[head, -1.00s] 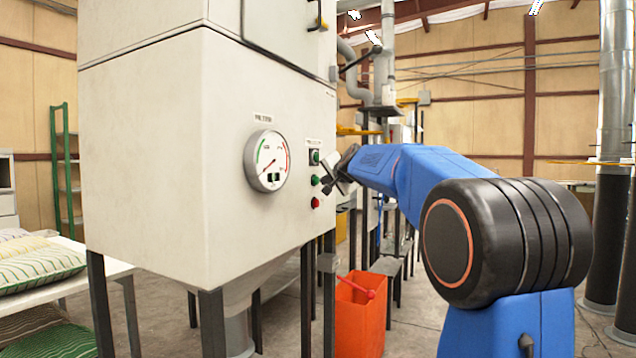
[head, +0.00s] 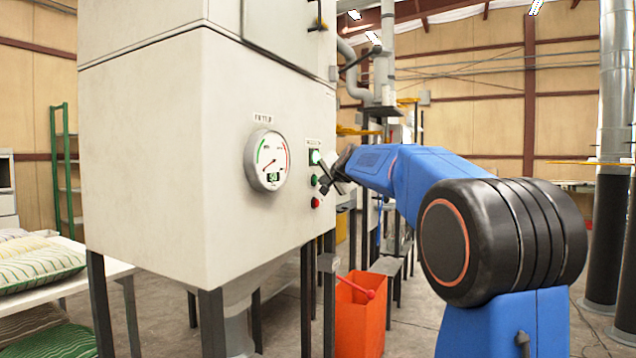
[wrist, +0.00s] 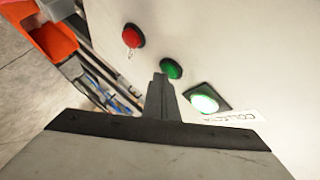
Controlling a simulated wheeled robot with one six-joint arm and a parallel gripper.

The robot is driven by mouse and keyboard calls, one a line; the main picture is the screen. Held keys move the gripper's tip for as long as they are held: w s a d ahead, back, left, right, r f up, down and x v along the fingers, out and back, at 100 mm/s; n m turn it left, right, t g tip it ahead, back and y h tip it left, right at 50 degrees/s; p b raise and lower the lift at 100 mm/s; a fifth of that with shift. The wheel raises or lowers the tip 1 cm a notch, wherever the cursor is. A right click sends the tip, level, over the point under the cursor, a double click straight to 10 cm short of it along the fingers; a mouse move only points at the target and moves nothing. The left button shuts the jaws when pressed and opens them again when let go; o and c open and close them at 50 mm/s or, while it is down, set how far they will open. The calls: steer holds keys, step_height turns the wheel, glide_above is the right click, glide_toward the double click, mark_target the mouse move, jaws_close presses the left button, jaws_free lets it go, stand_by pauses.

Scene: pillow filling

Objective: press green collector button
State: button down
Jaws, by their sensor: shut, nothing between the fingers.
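The green collector button (head: 315,180) is on the right face of the white cabinet (head: 150,160), between a lit lamp (head: 315,157) above and a red button (head: 315,203) below. In the wrist view the green button (wrist: 171,69) sits between the red button (wrist: 132,36) and the glowing white-green lamp (wrist: 205,100), beside a partly readable label (wrist: 235,117). My gripper (head: 325,185) is shut and empty, its tips at the green button. In the wrist view the tips (wrist: 160,82) overlap the button's lower left edge; whether they touch it I cannot tell.
A round gauge (head: 268,160) with a lit digital display is left of the buttons. An orange bin (head: 360,315) stands on the floor below my arm. Striped pillows (head: 40,265) lie on a white table at the left.

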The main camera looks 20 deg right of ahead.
steer(key=shift+s+d, duration=0.55)
steer(key=shift+s, duration=0.2)
steer(key=shift+s+d, duration=0.75)
steer(key=shift+s, duration=0.25)
steer(key=shift+s+d, duration=0.75)
steer(key=shift+s, duration=0.2)
